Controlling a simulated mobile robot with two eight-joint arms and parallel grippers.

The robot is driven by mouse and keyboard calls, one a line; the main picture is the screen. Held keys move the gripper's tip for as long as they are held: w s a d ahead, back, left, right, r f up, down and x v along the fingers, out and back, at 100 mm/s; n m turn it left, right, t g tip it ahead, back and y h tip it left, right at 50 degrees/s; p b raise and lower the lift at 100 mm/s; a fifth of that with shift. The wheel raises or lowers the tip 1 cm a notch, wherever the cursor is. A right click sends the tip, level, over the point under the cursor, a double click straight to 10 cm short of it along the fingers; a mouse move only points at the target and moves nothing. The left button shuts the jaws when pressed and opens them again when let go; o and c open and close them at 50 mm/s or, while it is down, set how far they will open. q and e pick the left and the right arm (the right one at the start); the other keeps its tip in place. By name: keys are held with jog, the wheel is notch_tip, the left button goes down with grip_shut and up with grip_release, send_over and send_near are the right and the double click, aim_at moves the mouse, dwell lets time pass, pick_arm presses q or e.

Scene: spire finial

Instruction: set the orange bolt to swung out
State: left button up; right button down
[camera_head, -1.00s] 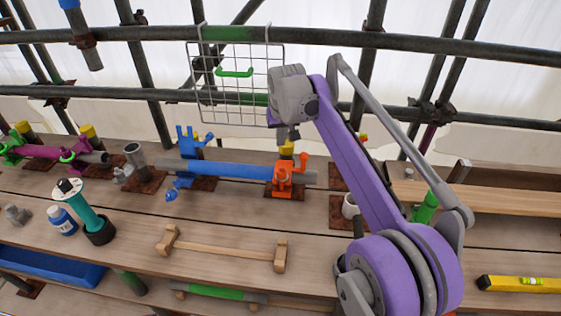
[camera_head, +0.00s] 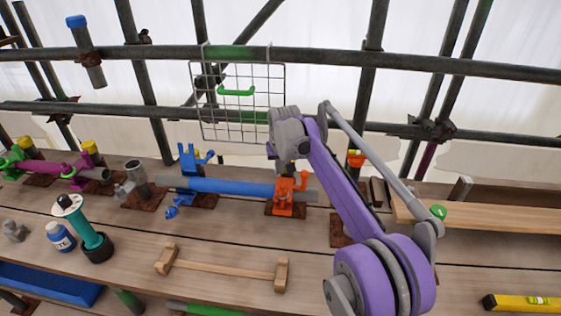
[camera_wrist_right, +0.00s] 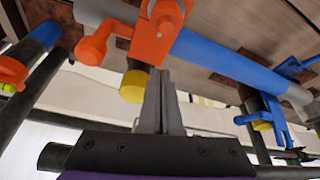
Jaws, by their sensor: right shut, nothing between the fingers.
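The orange clamp (camera_head: 287,196) sits around the right part of the blue tube (camera_head: 225,186) on the bench. In the right wrist view the clamp (camera_wrist_right: 152,42) is close up at the top, with an orange arm (camera_wrist_right: 92,46) sticking out to the left; I take this as the bolt, but cannot tell its exact setting. My right gripper (camera_wrist_right: 160,80) is shut and empty, its fingertips just below the clamp in that view, beside a yellow-ended post (camera_wrist_right: 133,88). In the head view the right hand (camera_head: 285,158) is just behind and above the clamp. My left gripper is out of view.
A blue clamp (camera_head: 190,160) holds the tube's left part. A wooden bar (camera_head: 220,272), teal spool (camera_head: 85,228) and blue bottle (camera_head: 61,237) are in front. A wooden plank (camera_head: 500,216) lies right.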

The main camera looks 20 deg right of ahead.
aim_at(281, 180)
jog(key=shift+x, duration=1.15)
jog(key=shift+s+f, duration=0.15)
jog(key=shift+s, duration=0.2)
jog(key=s, duration=0.3)
jog(key=shift+a, duration=0.2)
jog(key=shift+s, duration=0.1)
